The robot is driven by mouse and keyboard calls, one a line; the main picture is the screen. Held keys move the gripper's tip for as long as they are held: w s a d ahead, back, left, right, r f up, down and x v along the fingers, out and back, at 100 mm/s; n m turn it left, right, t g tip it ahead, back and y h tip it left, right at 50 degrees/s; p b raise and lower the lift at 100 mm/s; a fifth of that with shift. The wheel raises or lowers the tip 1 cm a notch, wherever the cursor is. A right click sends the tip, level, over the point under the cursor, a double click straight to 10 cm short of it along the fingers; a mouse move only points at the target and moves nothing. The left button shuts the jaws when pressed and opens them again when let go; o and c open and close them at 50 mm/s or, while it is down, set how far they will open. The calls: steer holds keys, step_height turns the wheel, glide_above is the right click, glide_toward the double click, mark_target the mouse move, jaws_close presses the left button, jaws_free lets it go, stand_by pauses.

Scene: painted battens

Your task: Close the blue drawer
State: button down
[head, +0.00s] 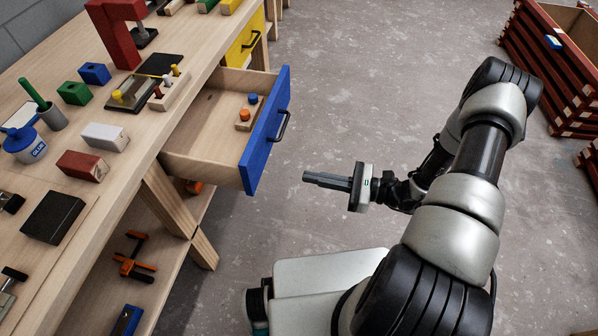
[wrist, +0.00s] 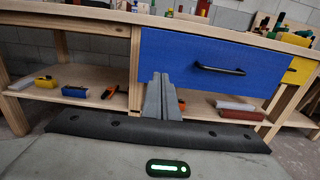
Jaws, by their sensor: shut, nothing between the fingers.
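The blue drawer (head: 266,132) stands pulled out from the workbench (head: 135,160). Its front is blue with a dark bar handle (head: 284,126), and a small wooden block with a blue and an orange peg (head: 246,118) lies inside it. My gripper (head: 306,178) is shut and empty, to the right of the drawer front and apart from it in the head view. In the wrist view the blue drawer front (wrist: 205,68) fills the upper middle, its handle (wrist: 218,70) right of my gripper's fingertips (wrist: 160,76), which overlap the front's lower left part.
A yellow drawer (head: 244,42) sits beyond the blue one. A lower shelf (head: 140,265) holds clamps. Dark red slatted crates (head: 540,75) stand at the right. The grey floor (head: 385,60) between is clear.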

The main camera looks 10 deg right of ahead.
mark_target(256, 167)
steer(key=x, duration=1.2)
steer(key=shift+w+a+b, duration=0.1)
steer(key=shift+a+b, duration=0.15)
steer(key=shift+b, duration=0.05)
steer(key=b+x, duration=0.2)
steer(key=x, duration=2.1)
steer(key=shift+a+f+b, duration=0.15)
steer(key=shift+a+b, duration=0.25)
steer(key=shift+w+a, duration=0.15)
steer(key=shift+a, duration=0.15)
steer(key=shift+w+a+r, duration=0.15)
steer(key=shift+a+r, duration=0.05)
steer(key=shift+r, duration=0.1)
